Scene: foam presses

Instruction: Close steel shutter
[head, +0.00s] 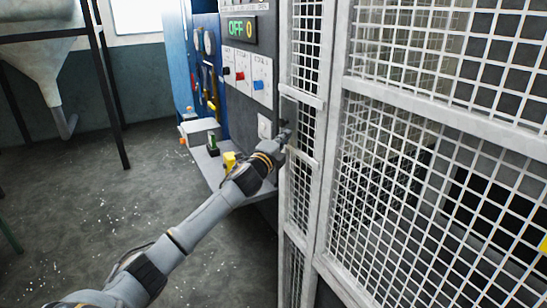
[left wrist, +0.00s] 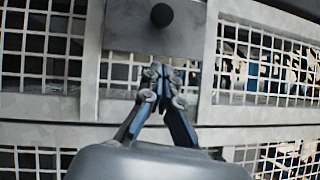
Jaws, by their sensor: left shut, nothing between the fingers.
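The steel shutter is a grey-framed white wire-mesh panel (head: 323,165), which stands upright at the centre and right of the head view. A narrow mesh section is at its left. A grey plate (head: 289,110) sits on that narrow section. In the left wrist view the plate (left wrist: 122,40) carries a round black knob (left wrist: 162,14). My left gripper (head: 285,134) is shut and empty at the lower part of the plate. It also shows in the left wrist view (left wrist: 161,76), below the knob and apart from it. I cannot tell whether the fingertips touch the plate. My right gripper is out of view.
A control panel (head: 243,60) with an "OFF" display and coloured knobs stands left of the mesh. A grey shelf (head: 206,162) with small items, one yellow (head: 229,160), lies below it. A hopper (head: 45,60) on dark legs stands far left. The floor between is open.

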